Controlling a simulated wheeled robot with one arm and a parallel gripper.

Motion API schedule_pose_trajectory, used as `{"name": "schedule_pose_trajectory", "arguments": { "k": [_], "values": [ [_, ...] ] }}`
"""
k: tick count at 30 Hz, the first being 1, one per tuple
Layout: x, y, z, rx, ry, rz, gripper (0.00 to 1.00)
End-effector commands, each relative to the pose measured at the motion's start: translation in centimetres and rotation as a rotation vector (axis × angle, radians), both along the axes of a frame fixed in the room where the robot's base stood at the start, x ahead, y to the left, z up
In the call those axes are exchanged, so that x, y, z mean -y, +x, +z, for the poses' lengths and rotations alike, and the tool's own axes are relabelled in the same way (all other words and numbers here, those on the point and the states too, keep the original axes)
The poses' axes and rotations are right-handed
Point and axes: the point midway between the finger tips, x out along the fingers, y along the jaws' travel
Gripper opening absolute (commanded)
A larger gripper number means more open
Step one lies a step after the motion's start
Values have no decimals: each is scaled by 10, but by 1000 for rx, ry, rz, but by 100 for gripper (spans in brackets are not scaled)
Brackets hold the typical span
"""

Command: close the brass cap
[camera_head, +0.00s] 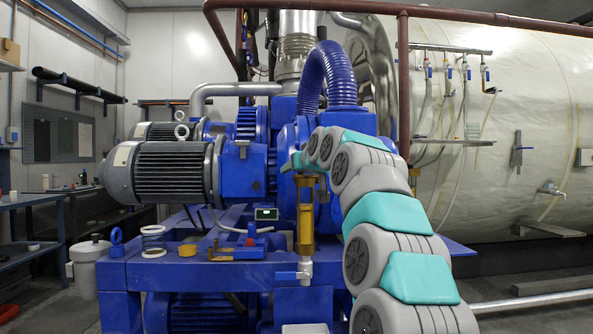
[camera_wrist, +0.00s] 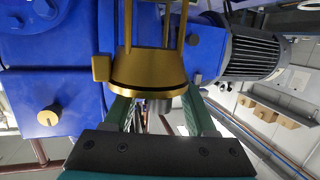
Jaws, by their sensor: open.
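A brass fitting with upright brass rods (camera_head: 305,215) stands above the blue bench, and its brass cap (camera_head: 307,180) is at the top. In the wrist view the brass cap (camera_wrist: 148,70) is a wide round piece with a square tab on its left side. A dark line runs along its rim; I cannot tell if it is fully seated. My gripper (camera_head: 297,161) is at the top of the fitting. In the wrist view its two green fingers (camera_wrist: 157,108) are apart, one on each side of a short grey stub beside the cap. Contact is unclear.
A grey motor (camera_head: 172,172) is left of the fitting. A yellow round part (camera_head: 187,252), a clear ringed part (camera_head: 153,241) and a blue valve piece (camera_head: 237,249) sit on the blue bench (camera_head: 200,275). A ribbed blue hose (camera_head: 335,70) rises behind my arm.

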Motion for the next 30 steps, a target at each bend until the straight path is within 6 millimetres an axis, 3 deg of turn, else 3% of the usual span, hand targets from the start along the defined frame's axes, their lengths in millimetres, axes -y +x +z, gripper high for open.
{"name": "schedule_pose_trajectory", "arguments": {
  "k": [11,24,30],
  "values": [
    [5,-20,3,-1,0,0,56],
    [19,-70,16,3,1,0,56],
    [20,-74,16,1,0,0,56]
  ]
}}
